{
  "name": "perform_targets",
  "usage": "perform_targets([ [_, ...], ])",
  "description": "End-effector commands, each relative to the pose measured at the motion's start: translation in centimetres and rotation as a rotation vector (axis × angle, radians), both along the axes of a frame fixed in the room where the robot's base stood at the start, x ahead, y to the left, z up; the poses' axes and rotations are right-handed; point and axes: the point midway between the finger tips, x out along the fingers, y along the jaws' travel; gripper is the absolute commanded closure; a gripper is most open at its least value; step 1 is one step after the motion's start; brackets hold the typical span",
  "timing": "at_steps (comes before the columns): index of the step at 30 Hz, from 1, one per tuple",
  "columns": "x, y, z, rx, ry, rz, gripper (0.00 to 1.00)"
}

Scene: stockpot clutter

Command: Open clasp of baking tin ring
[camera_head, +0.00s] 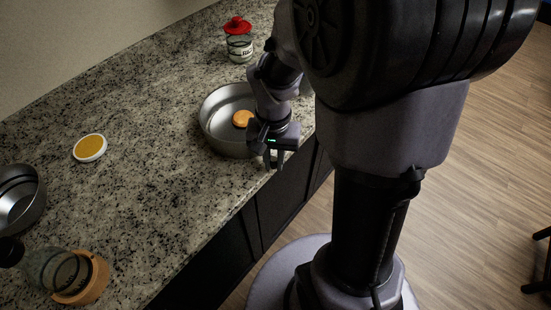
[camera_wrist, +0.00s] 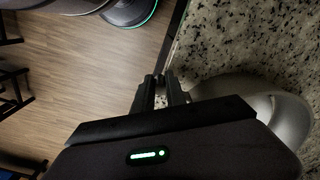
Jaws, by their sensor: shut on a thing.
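The baking tin ring (camera_head: 222,143) is a round grey metal tin near the counter's front edge, and part of its pale wall shows at the right in the wrist view (camera_wrist: 291,122). My gripper (camera_head: 274,163) points down beside the tin's outer wall on the counter-edge side. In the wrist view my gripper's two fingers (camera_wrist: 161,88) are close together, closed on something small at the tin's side. This appears to be the clasp, but the fingers hide it, and I cannot make out its shape or whether it has swung.
An orange disc (camera_head: 243,118) lies inside the tin. A red-lidded jar (camera_head: 239,45) stands behind. A yellow-and-white disc (camera_head: 90,148), a second metal pan (camera_head: 22,198) and a glass vessel (camera_head: 57,268) by a wooden piece (camera_head: 94,281) are at left. Mid-counter is clear.

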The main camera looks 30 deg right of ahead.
Motion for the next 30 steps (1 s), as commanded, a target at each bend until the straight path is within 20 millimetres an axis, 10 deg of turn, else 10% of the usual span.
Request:
perform_targets([
  [15,0.0,0.1,0.0,0.0,0.0,-0.018,1.0],
  [16,0.0,0.1,0.0,0.0,0.0,-0.018,0.8],
  [19,0.0,0.1,0.0,0.0,0.0,-0.018,0.62],
  [30,0.0,0.1,1.0,-0.001,-0.001,-0.018,0.62],
])
